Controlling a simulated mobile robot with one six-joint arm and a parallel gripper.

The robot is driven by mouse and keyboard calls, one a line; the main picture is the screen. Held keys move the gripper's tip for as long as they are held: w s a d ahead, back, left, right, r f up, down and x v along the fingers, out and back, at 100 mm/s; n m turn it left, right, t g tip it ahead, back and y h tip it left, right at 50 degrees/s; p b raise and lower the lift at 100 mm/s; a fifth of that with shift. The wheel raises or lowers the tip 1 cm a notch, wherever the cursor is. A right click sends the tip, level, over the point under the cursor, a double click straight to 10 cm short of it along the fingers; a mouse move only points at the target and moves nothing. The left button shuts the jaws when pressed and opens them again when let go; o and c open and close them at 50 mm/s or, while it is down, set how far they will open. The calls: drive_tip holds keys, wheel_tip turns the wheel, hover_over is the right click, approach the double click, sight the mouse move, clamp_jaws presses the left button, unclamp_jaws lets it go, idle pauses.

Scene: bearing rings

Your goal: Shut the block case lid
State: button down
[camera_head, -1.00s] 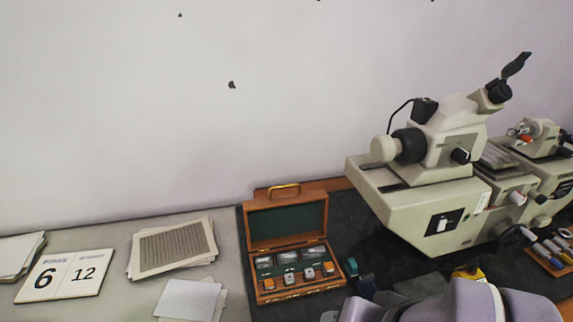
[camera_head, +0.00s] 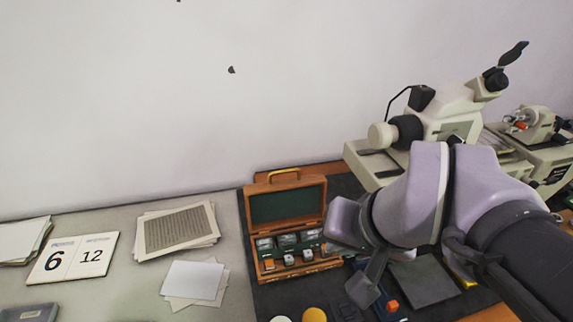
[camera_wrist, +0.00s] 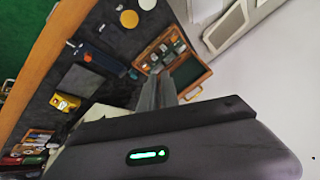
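The wooden block case (camera_head: 268,275) stands on the dark mat, its lid (camera_head: 286,206) raised about upright at the back. The lid has a green lining and a brass handle (camera_head: 284,173) on its top edge. Metal and orange-topped blocks sit in the case. The case also shows in the wrist view (camera_wrist: 150,58), with its open lid (camera_wrist: 188,72). My gripper (camera_head: 363,290) is in front and to the right of the case, apart from the lid. In the wrist view its fingers (camera_wrist: 158,92) point toward the case and overlap, so their gap is unclear.
A large cream microscope machine (camera_head: 375,165) stands to the right, behind my arm. Papers (camera_head: 178,228) and a calendar card (camera_head: 72,258) lie on the left. A yellow disc (camera_head: 314,315) and small tools lie on the mat in front of the case.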

drive_tip(key=w+a+r+n+p, duration=0.1)
drive_tip(key=w+r+p, duration=0.25)
drive_tip(key=w, duration=0.55)
drive_tip(key=w+a+r+n+p, duration=0.1)
drive_tip(key=w+r+p, duration=0.25)
drive_tip(key=w, duration=0.55)
drive_tip(key=w+a+f+n+g+p, duration=0.1)
drive_tip(key=w+a+p, duration=0.1)
drive_tip(key=w, duration=0.5)
drive_tip(key=w+a+f+n+p, duration=0.1)
drive_tip(key=w+a+p, duration=0.1)
drive_tip(key=w, duration=0.5)
drive_tip(key=w+f, duration=0.2)
drive_tip(key=f, duration=0.3)
drive_tip(key=w+a+f+n+p, duration=0.1)
drive_tip(key=w+f, duration=0.2)
drive_tip(key=f, duration=0.3)
drive_tip(key=w+a+f+p, duration=0.1)
drive_tip(key=w+f, duration=0.1)
drive_tip(key=f, duration=0.4)
drive_tip(key=shift+w+a+h, duration=0.25)
drive_tip(key=shift+w+h, duration=0.1)
drive_tip(key=shift+h, duration=0.05)
drive_tip(key=shift+f, duration=0.1)
